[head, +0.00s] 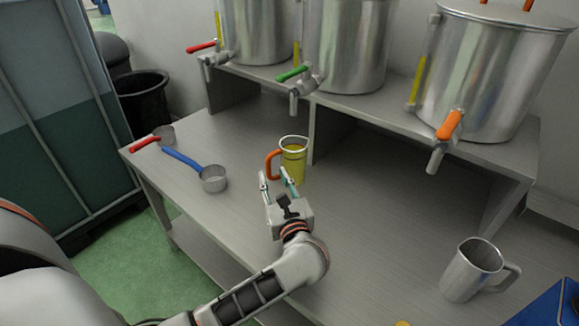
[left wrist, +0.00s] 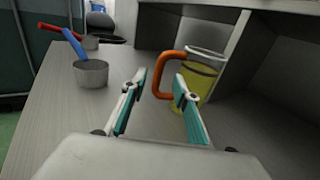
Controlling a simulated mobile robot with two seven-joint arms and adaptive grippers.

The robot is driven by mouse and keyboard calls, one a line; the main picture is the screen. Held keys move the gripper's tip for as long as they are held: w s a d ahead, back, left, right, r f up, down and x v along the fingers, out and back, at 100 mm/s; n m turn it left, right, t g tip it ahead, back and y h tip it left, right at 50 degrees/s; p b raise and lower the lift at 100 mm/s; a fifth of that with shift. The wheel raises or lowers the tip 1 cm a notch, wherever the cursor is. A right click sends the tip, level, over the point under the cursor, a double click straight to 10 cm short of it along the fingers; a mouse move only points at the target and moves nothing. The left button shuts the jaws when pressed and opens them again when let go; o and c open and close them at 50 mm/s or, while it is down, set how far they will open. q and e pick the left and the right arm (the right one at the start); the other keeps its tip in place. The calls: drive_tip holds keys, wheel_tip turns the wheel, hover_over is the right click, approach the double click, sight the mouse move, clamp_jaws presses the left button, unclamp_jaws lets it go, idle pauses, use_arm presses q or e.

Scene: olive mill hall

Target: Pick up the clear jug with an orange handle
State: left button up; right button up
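The clear jug (head: 294,160) stands upright on the steel table and holds yellow liquid. Its orange handle (head: 272,164) points to the left. My left gripper (head: 276,178) is just in front of the jug, fingers apart and pointing at it. In the left wrist view, the jug (left wrist: 201,76) is ahead and right of centre, partly behind the right finger. Its orange handle (left wrist: 163,72) shows in the gap between the open fingers (left wrist: 159,86). I see nothing held between the fingers. My right gripper is not in view.
A blue-handled ladle (head: 213,180) and a red-handled ladle (head: 163,134) lie on the left. A metal jug (head: 472,270) stands at the right front. Steel tanks (head: 345,45) with taps stand on a raised shelf (head: 380,107) behind. The table's middle (head: 380,215) is clear.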

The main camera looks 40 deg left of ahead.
sight(269, 166)
use_arm(q)
drive_tip(key=x, duration=0.6)
drive_tip(key=shift+a+r+b, duration=0.1)
drive_tip(key=shift+b, duration=0.3)
drive_tip(key=shift+r, duration=0.1)
clamp_jaws()
